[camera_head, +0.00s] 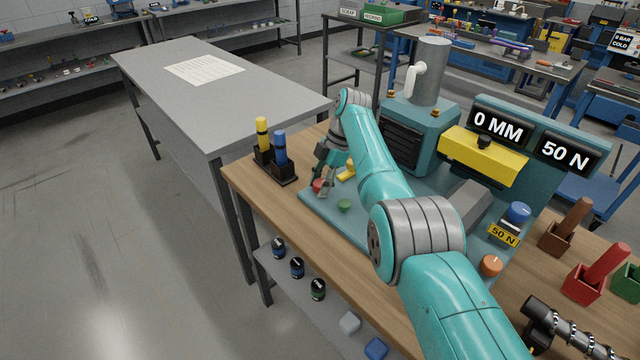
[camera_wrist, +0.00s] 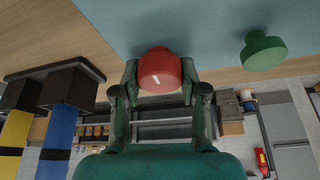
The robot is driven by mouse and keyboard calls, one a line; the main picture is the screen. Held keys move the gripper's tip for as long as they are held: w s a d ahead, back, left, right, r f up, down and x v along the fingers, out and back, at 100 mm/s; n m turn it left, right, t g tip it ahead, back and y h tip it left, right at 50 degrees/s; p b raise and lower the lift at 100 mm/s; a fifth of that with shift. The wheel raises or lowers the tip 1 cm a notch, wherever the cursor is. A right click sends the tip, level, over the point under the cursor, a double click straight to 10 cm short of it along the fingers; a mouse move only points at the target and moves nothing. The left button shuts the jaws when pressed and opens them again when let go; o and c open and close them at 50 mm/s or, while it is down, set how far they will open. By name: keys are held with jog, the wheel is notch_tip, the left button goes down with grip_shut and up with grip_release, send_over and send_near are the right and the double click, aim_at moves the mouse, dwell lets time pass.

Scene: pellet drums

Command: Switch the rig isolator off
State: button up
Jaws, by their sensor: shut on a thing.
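The rig (camera_head: 412,125) is a teal machine on a wooden bench. Its isolator seems to be a red knob with a white mark (camera_wrist: 160,70), at the near left of the rig's base plate. In the head view the red knob (camera_head: 319,186) is small and partly covered by my gripper (camera_head: 325,182). In the wrist view my gripper (camera_wrist: 160,80) has one finger on each side of the red knob and is shut on it. The white mark is slightly tilted from upright. A green button (camera_wrist: 264,51) sits to the right of the knob, apart from my fingers.
A black holder with a yellow and a blue handle (camera_head: 280,148) stands just left of my gripper. A small yellow part (camera_head: 347,170) lies beside it. Displays read 0 MM (camera_head: 499,124) and 50 N (camera_head: 568,154). A grey table (camera_head: 215,110) stands to the left.

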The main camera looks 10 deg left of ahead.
aim_at(320, 183)
dwell(0.7)
jog(key=o, duration=1.1)
jog(key=shift+o, duration=0.2)
notch_tip(320, 183, up, 10)
jog(key=shift+s, duration=0.1)
